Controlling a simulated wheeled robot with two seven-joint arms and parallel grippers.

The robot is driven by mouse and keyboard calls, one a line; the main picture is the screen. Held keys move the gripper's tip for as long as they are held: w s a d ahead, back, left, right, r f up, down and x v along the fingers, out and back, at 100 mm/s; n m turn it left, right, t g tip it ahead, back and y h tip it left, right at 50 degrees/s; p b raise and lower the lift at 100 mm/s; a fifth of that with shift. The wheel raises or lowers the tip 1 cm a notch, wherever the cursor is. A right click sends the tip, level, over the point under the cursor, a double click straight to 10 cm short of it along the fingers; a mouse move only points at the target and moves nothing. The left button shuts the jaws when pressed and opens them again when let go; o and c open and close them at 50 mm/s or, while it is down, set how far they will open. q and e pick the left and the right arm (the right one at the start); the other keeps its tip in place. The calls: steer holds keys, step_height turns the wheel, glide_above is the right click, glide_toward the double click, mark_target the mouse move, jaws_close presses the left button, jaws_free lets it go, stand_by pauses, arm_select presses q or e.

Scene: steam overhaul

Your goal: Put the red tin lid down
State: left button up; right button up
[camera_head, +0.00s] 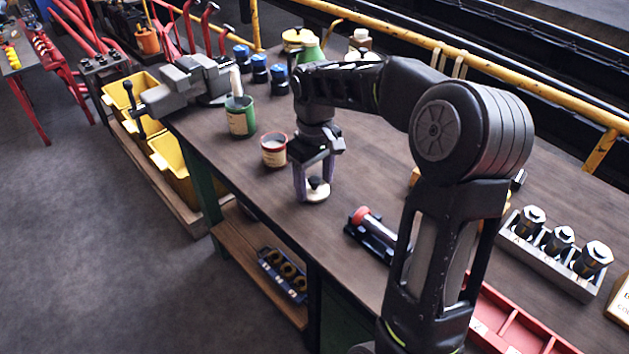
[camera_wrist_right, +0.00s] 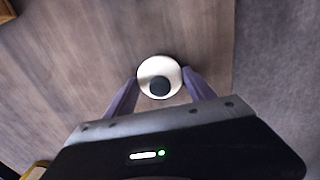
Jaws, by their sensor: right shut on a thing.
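The tin lid is a cream disc with a black knob; it shows between the fingers in the head view (camera_head: 318,194) and in the right wrist view (camera_wrist_right: 160,77). My right gripper (camera_head: 315,187) points down and is shut on the lid, one finger on each side. The lid is at or just above the wooden bench top (camera_head: 250,185); I cannot tell whether it touches. The red tin (camera_head: 273,152) with a cream label stands upright on the bench, behind and left of the gripper, apart from the lid. My left gripper is out of view.
A green tin (camera_head: 240,118) with a brush stands behind the red tin. A grey vice (camera_head: 190,85) is at the bench's left end. A red cylinder in a dark holder (camera_head: 372,232) lies right of the lid. Bare bench lies in front of the red tin.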

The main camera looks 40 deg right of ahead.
steer(key=shift+f, duration=0.15)
steer(key=shift+f, duration=0.1)
steer(key=shift+f, duration=0.15)
steer(key=o, duration=1.4)
steer(key=shift+c, duration=0.2)
